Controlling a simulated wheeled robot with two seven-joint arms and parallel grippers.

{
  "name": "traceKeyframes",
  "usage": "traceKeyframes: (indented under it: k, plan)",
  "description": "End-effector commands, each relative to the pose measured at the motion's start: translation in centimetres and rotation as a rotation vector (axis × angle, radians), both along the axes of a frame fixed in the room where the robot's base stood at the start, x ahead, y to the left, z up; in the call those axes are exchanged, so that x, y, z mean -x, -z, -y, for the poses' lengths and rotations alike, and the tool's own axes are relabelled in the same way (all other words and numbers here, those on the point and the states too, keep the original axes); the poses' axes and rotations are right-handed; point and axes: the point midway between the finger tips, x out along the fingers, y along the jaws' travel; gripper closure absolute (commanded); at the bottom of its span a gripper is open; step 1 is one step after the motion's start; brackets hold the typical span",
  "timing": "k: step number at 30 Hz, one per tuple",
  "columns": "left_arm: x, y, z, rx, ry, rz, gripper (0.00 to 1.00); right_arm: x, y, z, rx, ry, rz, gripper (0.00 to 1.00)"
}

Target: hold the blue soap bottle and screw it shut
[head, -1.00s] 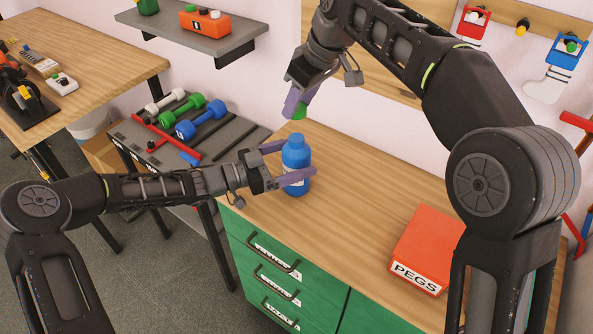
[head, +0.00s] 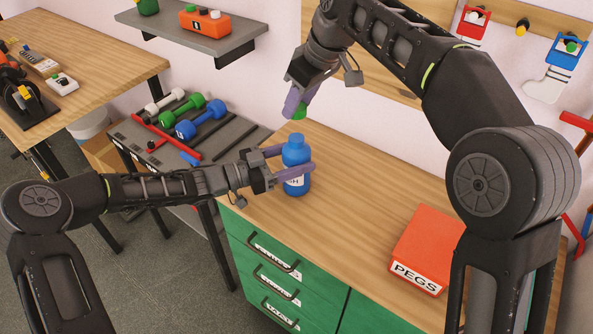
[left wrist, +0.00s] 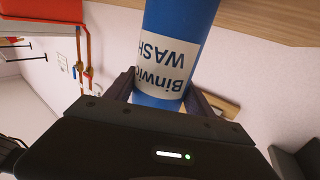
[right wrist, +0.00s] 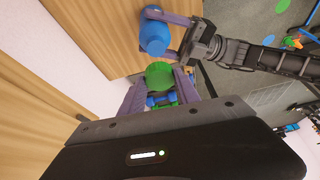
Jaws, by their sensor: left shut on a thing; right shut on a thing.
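The blue soap bottle (head: 295,154) stands upright on the wooden counter (head: 350,190) near its left end, with a blue neck on top and no cap on it. My left gripper (head: 293,162) is shut on the bottle's body from the left. The left wrist view shows the bottle (left wrist: 180,45) and its white label between the fingers. My right gripper (head: 297,104) points down, shut on a green cap (head: 299,113) above and apart from the bottle. In the right wrist view the green cap (right wrist: 159,75) sits between the fingertips, with the bottle (right wrist: 155,40) beyond it.
An orange PEGS box (head: 428,243) stands at the counter's right. Dumbbells (head: 202,120) lie on a grey rack at the left. A grey shelf (head: 190,33) is on the wall behind. The counter between bottle and box is clear.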

Motion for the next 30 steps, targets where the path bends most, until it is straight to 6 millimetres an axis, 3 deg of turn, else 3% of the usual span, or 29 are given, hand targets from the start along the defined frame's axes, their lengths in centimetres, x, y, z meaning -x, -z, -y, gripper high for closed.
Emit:
traceKeyframes:
  k: [12,20,30]
  plan:
    - [0.0,0.0,0.0,0.0,-0.001,0.0,0.99,0.0,0.0,0.0,0.0,0.0,0.0,0.98]
    - [0.0,0.0,0.0,0.0,-0.001,0.0,1.0,0.0,0.3,0.0,0.0,0.0,-0.001,0.98]
    - [0.0,0.0,0.0,0.0,-0.001,0.0,1.0,0.1,4.6,0.1,-0.001,0.001,-0.001,0.98]
